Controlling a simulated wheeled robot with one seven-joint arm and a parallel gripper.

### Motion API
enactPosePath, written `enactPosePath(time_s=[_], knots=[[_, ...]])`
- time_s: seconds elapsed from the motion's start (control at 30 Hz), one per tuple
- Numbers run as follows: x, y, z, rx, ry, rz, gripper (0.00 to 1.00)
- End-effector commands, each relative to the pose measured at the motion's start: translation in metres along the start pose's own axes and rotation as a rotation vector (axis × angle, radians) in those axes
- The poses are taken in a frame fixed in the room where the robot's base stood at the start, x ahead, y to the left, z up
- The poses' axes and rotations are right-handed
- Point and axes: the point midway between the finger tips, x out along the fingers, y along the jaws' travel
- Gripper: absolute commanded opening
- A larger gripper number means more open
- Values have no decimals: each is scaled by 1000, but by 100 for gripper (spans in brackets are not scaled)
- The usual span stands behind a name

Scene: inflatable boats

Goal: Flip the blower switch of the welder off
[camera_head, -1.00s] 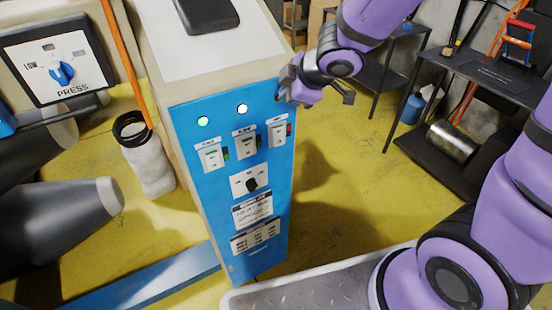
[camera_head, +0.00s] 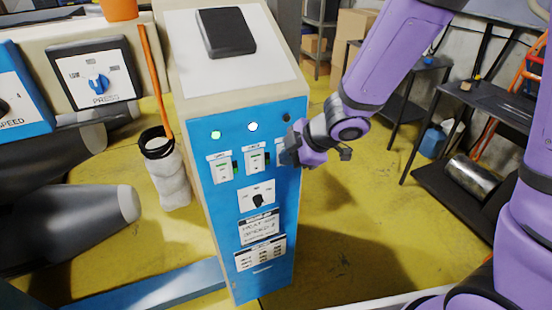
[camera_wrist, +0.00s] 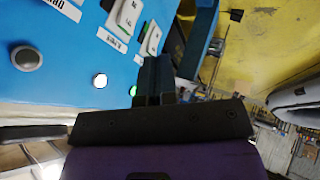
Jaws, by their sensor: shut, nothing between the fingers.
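The welder (camera_head: 232,220) is a tall cabinet with a blue front panel. Its left switch (camera_head: 222,170) and middle switch (camera_head: 256,160) are white, with green marks beside them. The labels are too small to read surely, so I cannot tell which is the blower switch. My gripper (camera_head: 290,154) is shut and empty at the panel's right edge, covering most of the right switch. Contact cannot be told. In the wrist view, the fingers (camera_wrist: 177,72) are beside the panel, with two white switches (camera_wrist: 126,14) beyond them.
Above the switches, the left lamp (camera_head: 215,134) is green, the middle lamp (camera_head: 253,127) white and the right one (camera_head: 286,118) dark. A black knob (camera_head: 258,200) sits below the switches. A dark workbench (camera_head: 470,95) stands at right. Yellow floor (camera_head: 345,235) lies open between.

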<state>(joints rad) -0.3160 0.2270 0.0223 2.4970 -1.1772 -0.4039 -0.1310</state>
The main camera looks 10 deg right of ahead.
Motion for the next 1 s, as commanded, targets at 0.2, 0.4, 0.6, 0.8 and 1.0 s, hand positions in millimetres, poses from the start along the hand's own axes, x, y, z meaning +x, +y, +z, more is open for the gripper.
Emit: enactPosePath(time_s=[0.2, 0.4, 0.6, 0.8, 1.0], knots=[[28, -1, 0, -1, 0, -4, 0], [56, -1, 0, 0, -1, -3, 0], [85, -1, 0, -1, -2, -3, 0], [101, 19, -1, -3, 0, 3, 0], [107, 34, -2, -2, -1, 1, 0]])
